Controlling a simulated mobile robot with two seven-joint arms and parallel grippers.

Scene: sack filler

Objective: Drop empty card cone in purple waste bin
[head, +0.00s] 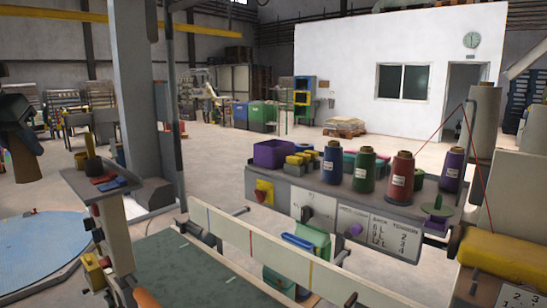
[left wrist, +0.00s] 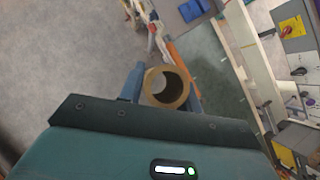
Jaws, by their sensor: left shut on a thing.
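My left gripper (head: 18,128) is at the left edge of the head view, shut on a brown card cone (head: 24,163). The cone hangs below the dark jaws, above the floor. In the left wrist view the cone (left wrist: 182,80) shows end-on as a hollow tan ring between the two blue fingers. A purple bin (head: 268,155) stands at the left end of the machine's shelf, far to the right of the gripper. Its inside is hard to see. My right gripper is not in view.
Thread cones, including a blue one (head: 332,165) and a red one (head: 400,180), stand along the grey shelf (head: 290,187). A grey post (head: 140,90) and a control stand (head: 110,225) lie between gripper and bin. A round blue platform (head: 40,255) is at lower left.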

